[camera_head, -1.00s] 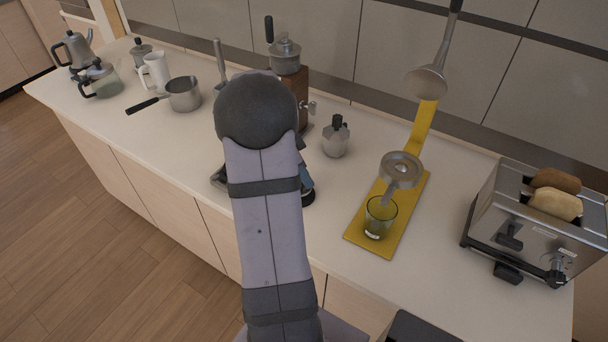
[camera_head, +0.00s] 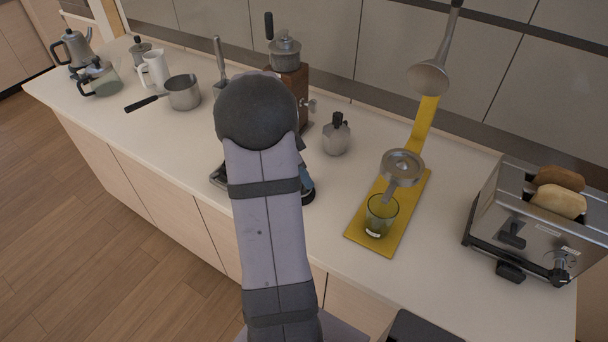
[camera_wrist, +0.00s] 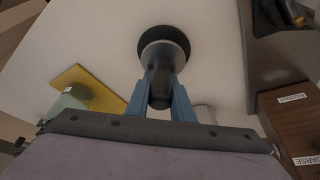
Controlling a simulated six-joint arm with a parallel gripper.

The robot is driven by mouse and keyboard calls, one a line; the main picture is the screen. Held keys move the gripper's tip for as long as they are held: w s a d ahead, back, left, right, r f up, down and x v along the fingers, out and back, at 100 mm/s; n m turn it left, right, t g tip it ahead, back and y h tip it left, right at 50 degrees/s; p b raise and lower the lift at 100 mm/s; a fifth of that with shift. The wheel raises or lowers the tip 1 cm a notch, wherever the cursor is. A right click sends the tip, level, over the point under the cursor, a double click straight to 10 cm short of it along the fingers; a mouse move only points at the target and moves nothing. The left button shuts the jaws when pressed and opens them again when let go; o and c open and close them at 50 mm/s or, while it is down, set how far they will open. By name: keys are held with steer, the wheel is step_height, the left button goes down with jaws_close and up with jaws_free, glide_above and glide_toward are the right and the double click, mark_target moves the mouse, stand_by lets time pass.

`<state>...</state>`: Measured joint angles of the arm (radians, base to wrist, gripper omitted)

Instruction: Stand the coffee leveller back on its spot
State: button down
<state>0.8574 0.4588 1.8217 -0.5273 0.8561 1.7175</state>
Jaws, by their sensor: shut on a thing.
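In the head view, my arm hides most of the gripper; a blue finger (camera_head: 306,177) and the leveller's dark edge (camera_head: 308,197) show at the arm's right side. I cannot tell whether the disc touches the counter. I cannot make out the leveller's spot.
A wooden grinder (camera_head: 292,92) stands behind my arm; it is at the right in the wrist view (camera_wrist: 290,118). A moka pot (camera_head: 336,136) stands right of it. A yellow board (camera_head: 410,222) holds a glass (camera_head: 380,216). A metal tray (camera_head: 218,176) is partly hidden left of my arm.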

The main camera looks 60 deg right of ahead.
steer(key=shift+f+b, duration=0.4)
steer(key=shift+f, duration=0.05)
steer(key=c, duration=1.5)
jaws_free()
steer(key=shift+o, duration=0.2)
steer(key=shift+r, duration=0.1)
steer(key=p+v, duration=0.4)
steer(key=v, duration=0.3)
steer(key=shift+r, duration=0.35)
steer(key=shift+w+a, duration=0.1)
steer(key=shift+a, duration=0.05)
